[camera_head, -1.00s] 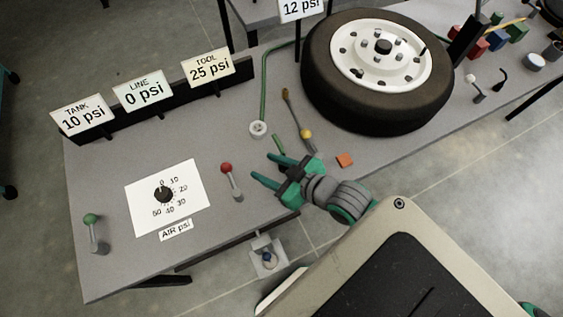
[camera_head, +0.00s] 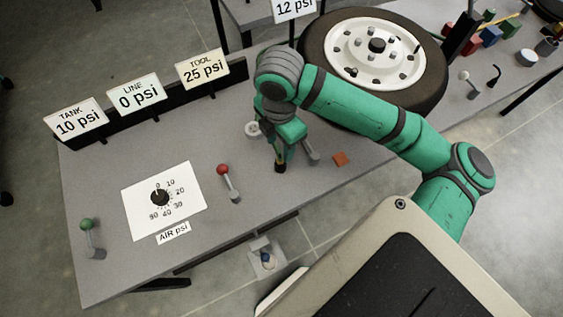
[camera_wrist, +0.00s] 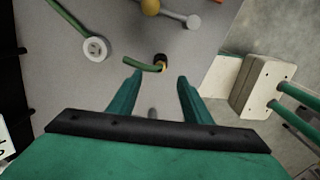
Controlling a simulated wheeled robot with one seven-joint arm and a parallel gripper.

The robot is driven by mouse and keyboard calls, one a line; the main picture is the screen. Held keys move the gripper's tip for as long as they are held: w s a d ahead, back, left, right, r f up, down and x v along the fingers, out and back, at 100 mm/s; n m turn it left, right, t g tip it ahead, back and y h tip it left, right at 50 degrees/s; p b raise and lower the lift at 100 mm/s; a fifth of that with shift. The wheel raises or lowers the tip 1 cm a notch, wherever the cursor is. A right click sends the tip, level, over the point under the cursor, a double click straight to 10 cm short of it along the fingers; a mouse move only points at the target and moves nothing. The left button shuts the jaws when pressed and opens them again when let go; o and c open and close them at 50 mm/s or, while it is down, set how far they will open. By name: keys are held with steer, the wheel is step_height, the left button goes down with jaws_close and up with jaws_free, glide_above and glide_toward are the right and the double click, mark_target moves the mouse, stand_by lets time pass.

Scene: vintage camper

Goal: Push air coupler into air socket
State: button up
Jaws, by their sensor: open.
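A small dark-and-brass fitting with a short green hose, which looks like the air coupler (camera_wrist: 162,61), is on the bench in the wrist view. It shows in the head view as a dark stub (camera_head: 280,168) under my gripper (camera_head: 281,158). My gripper is open and points down, with its two green fingertips (camera_wrist: 160,77) apart, near the coupler; I cannot tell whether they touch it. A white ring on the end of a green hose, which looks like the air socket (camera_wrist: 95,49), is at upper left in the wrist view. In the head view the ring (camera_head: 251,129) is partly behind my gripper.
A red-knobbed lever (camera_head: 229,183) stands left of my gripper. An orange block (camera_head: 340,159) lies to the right. A tyre on a wheel (camera_head: 437,84) is behind my arm. A yellow-ball lever (camera_wrist: 150,7) is beyond the coupler. The AIR psi dial (camera_head: 160,197) is at left.

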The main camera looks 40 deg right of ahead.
mark_target(281, 161)
stand_by(0.3)
steer(key=shift+f, duration=2.75)
steer(key=shift+s+d+f, duration=0.1)
steer(key=shift+f, duration=2.55)
steer(key=c, duration=1.1)
steer(key=shift+r, duration=0.2)
